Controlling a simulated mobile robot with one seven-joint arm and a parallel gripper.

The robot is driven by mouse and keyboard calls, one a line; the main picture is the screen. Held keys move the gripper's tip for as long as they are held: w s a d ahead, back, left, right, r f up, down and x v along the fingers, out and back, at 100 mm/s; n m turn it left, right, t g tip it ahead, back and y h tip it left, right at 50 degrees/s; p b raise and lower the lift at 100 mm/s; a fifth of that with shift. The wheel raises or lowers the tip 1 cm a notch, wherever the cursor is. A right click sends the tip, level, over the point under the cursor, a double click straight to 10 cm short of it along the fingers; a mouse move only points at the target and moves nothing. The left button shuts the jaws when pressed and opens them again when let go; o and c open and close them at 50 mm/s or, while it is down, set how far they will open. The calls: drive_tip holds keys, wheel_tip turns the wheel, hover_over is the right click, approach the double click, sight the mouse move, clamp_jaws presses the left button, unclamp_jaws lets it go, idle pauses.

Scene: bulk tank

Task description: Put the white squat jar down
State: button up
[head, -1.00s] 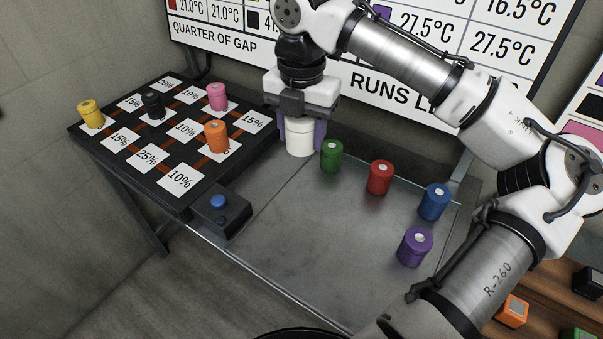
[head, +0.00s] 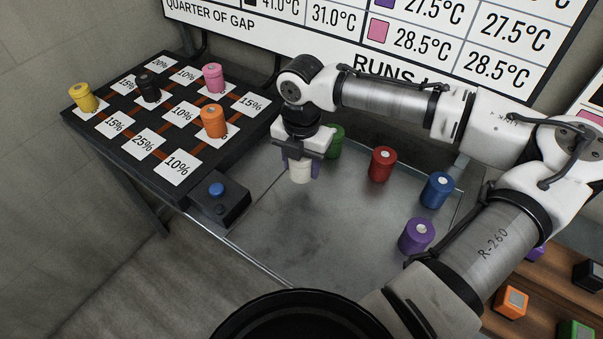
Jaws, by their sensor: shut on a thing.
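The white squat jar (head: 300,173) is in my gripper (head: 300,170), between its two purple fingers, in the head view. The gripper points down over the grey metal table (head: 290,230), left of the middle. The gripper and wrist cover the jar's upper part. I cannot tell whether the jar's base touches the table or hangs just above it.
A green jar (head: 335,141) stands close behind my gripper, partly hidden. Red (head: 382,164), blue (head: 437,190) and purple (head: 416,236) jars stand to the right. A black board (head: 186,130) with percent cards and several jars is left, beside a blue-button box (head: 219,199). The table's front middle is clear.

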sight(302, 187)
drive_tip(key=shift+f, duration=2.3)
drive_tip(key=shift+f, duration=0.2)
drive_tip(key=o, duration=1.1)
drive_tip(key=shift+c, duration=0.2)
drive_tip(key=shift+r, duration=0.1)
wheel_tip(302, 187, up, 12)
drive_tip(key=shift+r+b, duration=0.15)
drive_tip(key=shift+b, duration=0.35)
